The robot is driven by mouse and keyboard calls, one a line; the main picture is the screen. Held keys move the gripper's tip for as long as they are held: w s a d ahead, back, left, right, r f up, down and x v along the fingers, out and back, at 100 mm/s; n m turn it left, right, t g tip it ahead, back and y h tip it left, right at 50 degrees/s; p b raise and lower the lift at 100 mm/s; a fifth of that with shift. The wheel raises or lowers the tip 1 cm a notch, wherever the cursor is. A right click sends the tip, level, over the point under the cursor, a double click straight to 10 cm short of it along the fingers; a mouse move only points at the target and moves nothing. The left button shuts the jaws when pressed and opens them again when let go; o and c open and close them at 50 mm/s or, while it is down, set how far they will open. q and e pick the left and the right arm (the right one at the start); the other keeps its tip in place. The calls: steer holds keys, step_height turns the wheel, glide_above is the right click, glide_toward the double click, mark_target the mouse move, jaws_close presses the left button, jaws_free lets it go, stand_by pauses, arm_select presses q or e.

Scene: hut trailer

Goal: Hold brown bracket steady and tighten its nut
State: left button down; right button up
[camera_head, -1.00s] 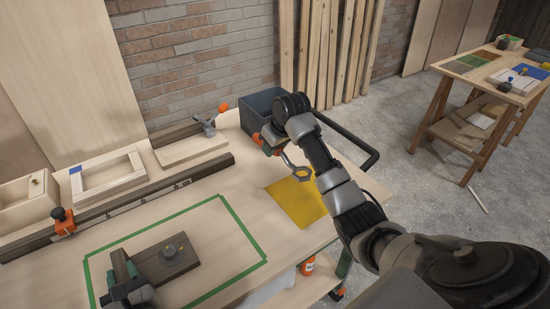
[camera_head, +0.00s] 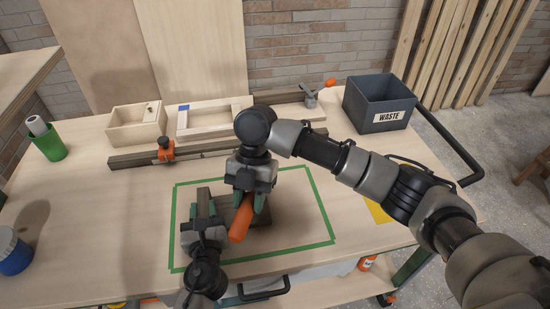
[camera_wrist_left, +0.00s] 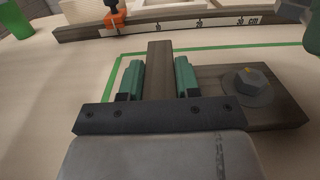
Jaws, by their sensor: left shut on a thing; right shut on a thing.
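The brown bracket (camera_head: 204,199) lies inside the green taped outline on the bench. My left gripper (camera_head: 204,217) is shut on its upright part; in the left wrist view the green fingers stand on both sides of this dark wooden piece (camera_wrist_left: 159,70). The nut (camera_wrist_left: 249,79) sits on a round washer on the bracket's flat base, right of the fingers. In the head view the nut is hidden by my right arm. My right gripper (camera_head: 248,196) is shut on an orange-handled wrench (camera_head: 241,221) above the bracket. The wrench's ring end is hidden.
A grey waste bin (camera_head: 379,105) stands at the back right. A wooden box (camera_head: 137,128), a frame (camera_head: 214,118) and a rail with an orange clamp (camera_head: 166,150) line the back. A green cup (camera_head: 49,146) and a blue container (camera_head: 14,257) are at left.

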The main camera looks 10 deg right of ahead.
mark_target(248, 218)
steer(key=s+n, duration=0.1)
steer(key=s+f+n+h, duration=0.1)
steer(key=s+n, duration=0.1)
steer(key=s+n+h, duration=0.1)
steer(key=s, duration=0.1)
steer(key=shift+a+f+n+g, duration=0.2)
steer(key=shift+a+n+g, duration=0.1)
steer(key=shift+a, duration=0.1)
steer(key=shift+s, duration=0.1)
steer(key=shift+f, duration=0.15)
